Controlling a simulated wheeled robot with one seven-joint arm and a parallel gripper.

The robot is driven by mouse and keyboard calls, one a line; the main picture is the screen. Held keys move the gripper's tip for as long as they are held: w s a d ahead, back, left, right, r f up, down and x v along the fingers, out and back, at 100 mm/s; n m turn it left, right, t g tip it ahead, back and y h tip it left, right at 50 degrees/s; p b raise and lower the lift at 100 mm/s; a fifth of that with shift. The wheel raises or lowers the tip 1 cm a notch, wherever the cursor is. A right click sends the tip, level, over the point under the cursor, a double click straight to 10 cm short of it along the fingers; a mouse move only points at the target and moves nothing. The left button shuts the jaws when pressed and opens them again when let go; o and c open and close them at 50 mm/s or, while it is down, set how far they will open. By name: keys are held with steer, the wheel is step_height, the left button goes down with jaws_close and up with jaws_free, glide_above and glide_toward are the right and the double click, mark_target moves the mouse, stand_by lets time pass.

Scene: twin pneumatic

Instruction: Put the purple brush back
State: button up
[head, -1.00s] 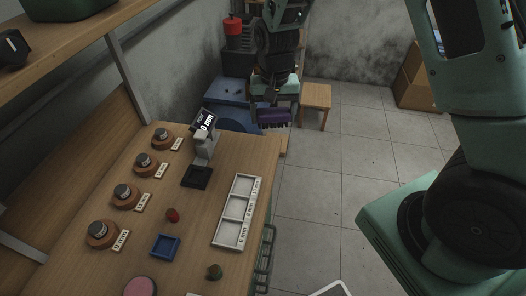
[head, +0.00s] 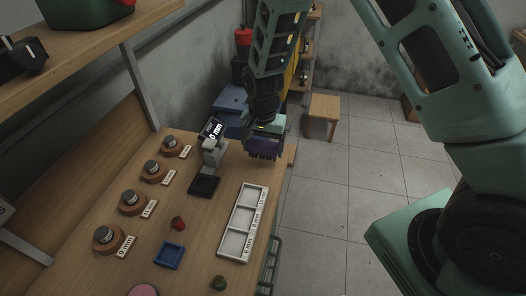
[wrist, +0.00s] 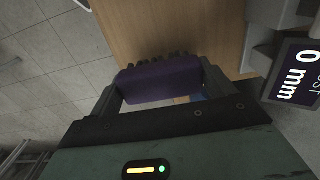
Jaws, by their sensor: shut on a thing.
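The purple brush (head: 264,146) is held in my gripper (head: 265,140), bristles pointing down, over the far right corner of the wooden workbench (head: 140,225). In the wrist view the brush (wrist: 158,80) lies across between the two fingers of my gripper (wrist: 160,88), which are shut on its ends. Its dark bristles face the bench top. I cannot tell whether the bristles touch the wood.
A measuring stand with a "0 mm" display (head: 213,131) stands just left of the brush. A white compartment tray (head: 243,222), a blue tray (head: 169,255) and several round holders with labels sit nearer. A wooden stool (head: 322,115) stands on the floor beyond the bench.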

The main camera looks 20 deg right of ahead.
mark_target(263, 154)
steer(key=shift+f, duration=1.4)
steer(key=shift+f, duration=0.2)
steer(key=o, duration=0.9)
steer(key=shift+o, duration=0.2)
steer(key=shift+r, duration=0.1)
